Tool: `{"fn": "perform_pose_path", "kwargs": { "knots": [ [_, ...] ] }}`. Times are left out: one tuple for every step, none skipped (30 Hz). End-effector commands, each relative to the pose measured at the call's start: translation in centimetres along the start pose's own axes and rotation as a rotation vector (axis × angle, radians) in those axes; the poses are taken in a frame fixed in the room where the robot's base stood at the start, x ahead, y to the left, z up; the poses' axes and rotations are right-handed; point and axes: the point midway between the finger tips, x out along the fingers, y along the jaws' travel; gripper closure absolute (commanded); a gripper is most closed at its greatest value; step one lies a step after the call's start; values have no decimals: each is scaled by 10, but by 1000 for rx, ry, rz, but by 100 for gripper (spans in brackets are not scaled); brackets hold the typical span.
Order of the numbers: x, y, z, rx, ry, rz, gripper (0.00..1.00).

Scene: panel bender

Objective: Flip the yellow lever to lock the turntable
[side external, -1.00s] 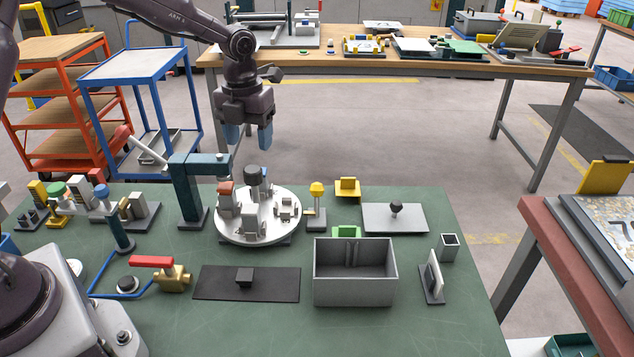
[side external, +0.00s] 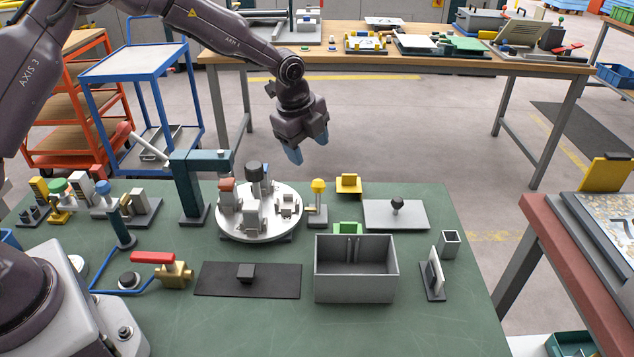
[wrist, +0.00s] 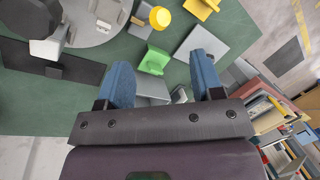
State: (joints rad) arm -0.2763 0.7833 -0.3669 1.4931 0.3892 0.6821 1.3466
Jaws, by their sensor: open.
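The white round turntable (side external: 232,231) stands on the green bench with several grey blocks and posts on it. The yellow lever (side external: 318,187), a yellow knob on a short grey post, stands upright just right of the turntable's rim. In the wrist view the yellow knob (wrist: 160,17) shows at the top middle, and part of the turntable (wrist: 92,32) is left of it. My gripper (side external: 308,146) is open and empty, in the air above and behind the lever. Its blue fingers (wrist: 160,64) point down, and nothing is between them.
A yellow bracket (side external: 348,186) and a green block (side external: 347,228) stand near the lever. A grey open box (side external: 355,285) is in front, a plate with a black knob (side external: 396,214) to the right. A teal clamp post (side external: 190,190) stands left of the turntable.

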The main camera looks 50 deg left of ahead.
Motion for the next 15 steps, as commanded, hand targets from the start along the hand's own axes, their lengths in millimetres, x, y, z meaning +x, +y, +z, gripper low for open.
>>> {"fn": "perform_pose_path", "kwargs": {
  "knots": [
    [11, 1, 0, 1, 0, 5, 39],
    [17, 1, 0, 0, 0, 5, 39],
    [25, 1, 0, 0, 0, 5, 39],
    [32, 2, 0, 0, 1, 6, 39],
    [38, 2, 0, 1, 1, 6, 39],
    [47, 1, -1, 2, 1, 5, 39],
    [54, 1, 0, 3, 1, 5, 39],
    [60, 2, 0, 3, 0, 5, 39],
    [68, 2, 0, 2, 0, 5, 39],
    [73, 1, 0, 2, 0, 4, 39],
    [79, 1, 0, 2, 0, 4, 39],
    [85, 1, 0, 2, 0, 4, 39],
    [90, 2, 0, 3, 0, 5, 39],
    [93, 1, 0, 3, 0, 3, 39],
    [98, 1, 0, 2, 0, 3, 39]
  ]
}}
